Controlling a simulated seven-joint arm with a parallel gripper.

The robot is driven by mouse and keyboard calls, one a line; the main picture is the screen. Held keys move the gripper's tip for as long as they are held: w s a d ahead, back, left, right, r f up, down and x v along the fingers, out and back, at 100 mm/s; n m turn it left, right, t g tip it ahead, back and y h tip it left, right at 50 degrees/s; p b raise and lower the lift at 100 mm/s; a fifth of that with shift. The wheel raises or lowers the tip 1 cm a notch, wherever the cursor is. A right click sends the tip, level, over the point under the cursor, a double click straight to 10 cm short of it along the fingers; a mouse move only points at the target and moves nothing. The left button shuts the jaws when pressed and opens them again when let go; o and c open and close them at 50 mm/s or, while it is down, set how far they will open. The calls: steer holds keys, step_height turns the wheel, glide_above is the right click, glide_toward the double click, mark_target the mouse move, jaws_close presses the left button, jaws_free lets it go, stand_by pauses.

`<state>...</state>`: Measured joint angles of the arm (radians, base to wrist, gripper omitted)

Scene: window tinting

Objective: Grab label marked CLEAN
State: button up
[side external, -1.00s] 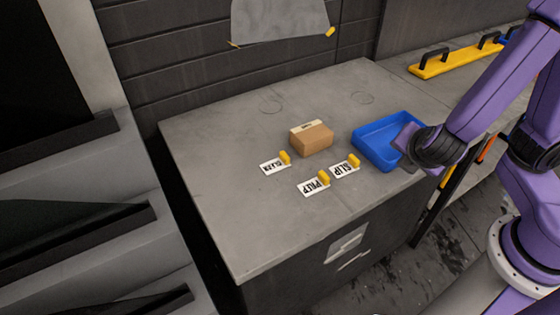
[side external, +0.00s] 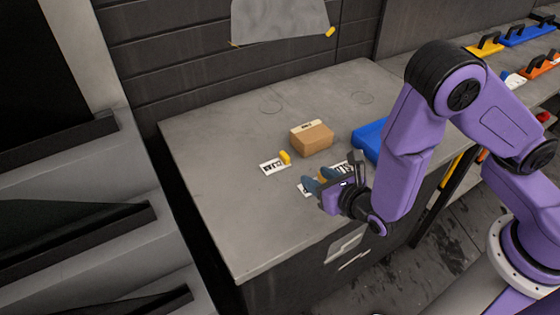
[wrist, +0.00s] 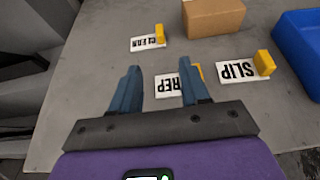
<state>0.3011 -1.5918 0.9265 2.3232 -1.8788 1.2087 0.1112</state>
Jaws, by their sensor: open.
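The white CLEAN label (side external: 270,168) lies flat on the grey worktop, with a yellow block (side external: 285,157) at its right end. Its small lettering is hard to read; it also shows in the wrist view (wrist: 147,43), ahead of my gripper. My gripper (side external: 318,178) is open and empty, above the front label area, to the right of and nearer than the CLEAN label. In the wrist view its two blue fingers (wrist: 160,72) are spread apart. The PREP label (wrist: 172,85) is just beyond and partly behind the right finger.
The SLIP label (wrist: 237,70) with its yellow block lies to the right. A brown box (side external: 312,138) stands behind the labels. A blue tray (side external: 368,138) is right of it, partly hidden by my arm. The worktop's left side is clear.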

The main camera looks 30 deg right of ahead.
mark_target(288, 159)
steer(key=x, duration=1.3)
steer(key=shift+r, duration=0.1)
jaws_close()
